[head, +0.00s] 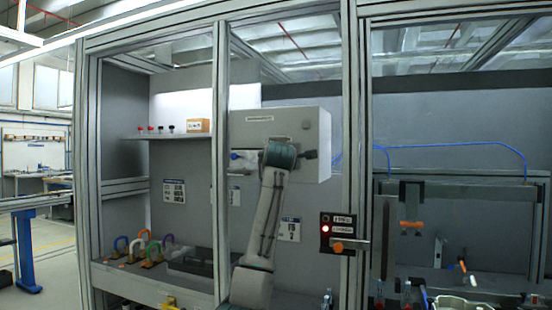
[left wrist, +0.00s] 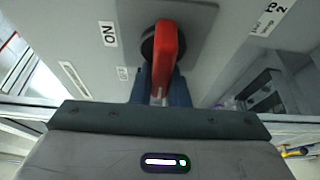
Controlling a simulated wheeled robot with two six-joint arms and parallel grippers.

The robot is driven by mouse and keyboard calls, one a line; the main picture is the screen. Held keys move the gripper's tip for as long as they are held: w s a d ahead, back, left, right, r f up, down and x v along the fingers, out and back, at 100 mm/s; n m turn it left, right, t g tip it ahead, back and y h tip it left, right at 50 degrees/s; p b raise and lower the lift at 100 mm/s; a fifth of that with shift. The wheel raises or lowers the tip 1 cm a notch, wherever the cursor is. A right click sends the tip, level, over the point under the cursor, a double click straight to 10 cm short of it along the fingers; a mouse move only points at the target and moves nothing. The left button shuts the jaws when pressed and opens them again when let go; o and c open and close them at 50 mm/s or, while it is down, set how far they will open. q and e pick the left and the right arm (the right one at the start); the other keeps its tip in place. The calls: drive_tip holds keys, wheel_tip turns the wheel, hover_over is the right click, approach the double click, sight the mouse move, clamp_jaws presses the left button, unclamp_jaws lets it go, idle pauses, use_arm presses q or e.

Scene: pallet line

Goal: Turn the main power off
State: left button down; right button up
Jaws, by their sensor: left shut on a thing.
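The main switch has a red handle (left wrist: 166,48) on a dark round base, on a grey plate, in the left wrist view. An ON label (left wrist: 108,34) is to the left of the handle, and a smaller label (left wrist: 123,73), apparently OFF, is lower left. My left gripper (left wrist: 161,85) is shut on the red handle, its fingers on either side of the handle's near end. In the head view my left arm reaches up to the light grey cabinet (head: 317,140) and hides the switch. My right gripper is not in view.
Frame posts (head: 221,190) stand left and right of my arm. A shelf (head: 170,136) with small red and black items is at left, above several coloured padlocks (head: 153,250). A panel with a lit red lamp (head: 326,229) and an orange handle (head: 338,246) is at right.

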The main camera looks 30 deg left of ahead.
use_arm(q)
drive_tip(key=shift+w+f, duration=0.1)
drive_tip(key=shift+f, duration=0.15)
drive_tip(key=c, duration=1.6)
unclamp_jaws()
drive_tip(key=shift+o, duration=1)
drive_tip(key=shift+w+d+r, duration=0.1)
